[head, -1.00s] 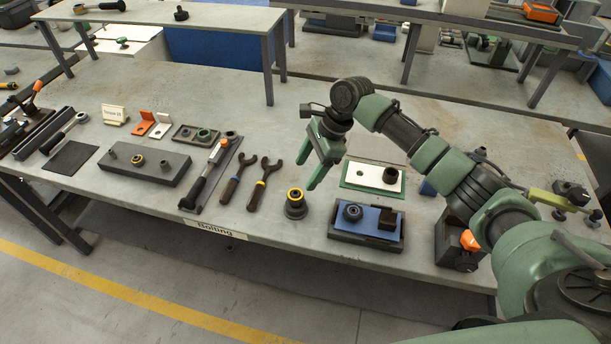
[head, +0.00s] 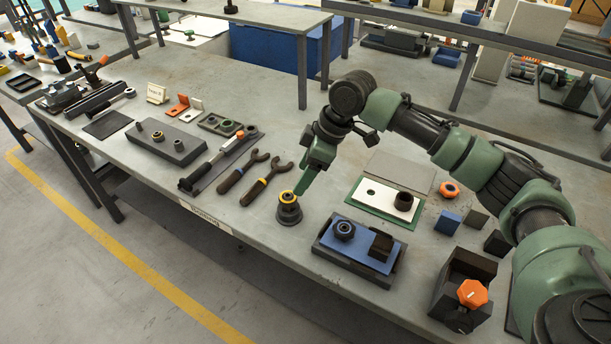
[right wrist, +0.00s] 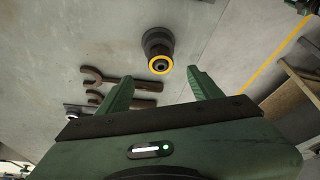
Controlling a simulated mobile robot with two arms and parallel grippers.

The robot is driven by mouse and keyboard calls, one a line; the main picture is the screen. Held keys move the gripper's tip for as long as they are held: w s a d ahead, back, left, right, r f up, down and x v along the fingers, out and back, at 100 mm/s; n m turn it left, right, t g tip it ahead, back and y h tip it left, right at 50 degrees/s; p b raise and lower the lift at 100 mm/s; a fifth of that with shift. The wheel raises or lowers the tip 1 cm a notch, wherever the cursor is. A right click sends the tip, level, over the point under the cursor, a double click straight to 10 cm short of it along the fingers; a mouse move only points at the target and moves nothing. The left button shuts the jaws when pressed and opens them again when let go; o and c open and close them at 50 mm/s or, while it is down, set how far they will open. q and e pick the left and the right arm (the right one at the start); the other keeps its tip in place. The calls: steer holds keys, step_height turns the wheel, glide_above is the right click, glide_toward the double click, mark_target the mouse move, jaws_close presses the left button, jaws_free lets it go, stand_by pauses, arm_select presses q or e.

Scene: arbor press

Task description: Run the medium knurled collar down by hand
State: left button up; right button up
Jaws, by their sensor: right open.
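A dark round piece with a yellow ring around its top (head: 289,207) stands upright near the bench's front edge. It also shows in the right wrist view (right wrist: 158,46), just beyond my fingertips and roughly between their lines. I cannot tell whether it is the medium knurled collar or carries it; its knurling is too small to make out. My right gripper (head: 301,188) is open and empty, close above and behind this piece; in the head view one finger overlaps its edge. The two spread fingers show in the right wrist view (right wrist: 160,80). My left gripper is not in view.
Two open-ended wrenches (head: 253,180) lie left of the ringed piece, beside a torque wrench (head: 215,160). A dark block with studs (head: 168,148) is farther left. A blue-topped fixture (head: 350,250) stands close to the right. Bare bench lies in front of the ringed piece.

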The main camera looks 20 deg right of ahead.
mark_target(289, 195)
steer(key=p+x, duration=0.1)
steer(key=x, duration=0.6)
steer(key=shift+a+r, duration=0.1)
steer(key=shift+w+a+f+p, duration=0.1)
steer(key=shift+a+f+p, duration=0.05)
steer(key=shift+f+p, duration=0.2)
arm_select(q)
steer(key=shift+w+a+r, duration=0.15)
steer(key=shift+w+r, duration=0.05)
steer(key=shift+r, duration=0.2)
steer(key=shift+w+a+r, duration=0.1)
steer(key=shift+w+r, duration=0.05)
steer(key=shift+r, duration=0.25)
arm_select(e)
steer(key=shift+c, duration=0.4)
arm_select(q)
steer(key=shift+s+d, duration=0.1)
arm_select(e)
jaws_close()
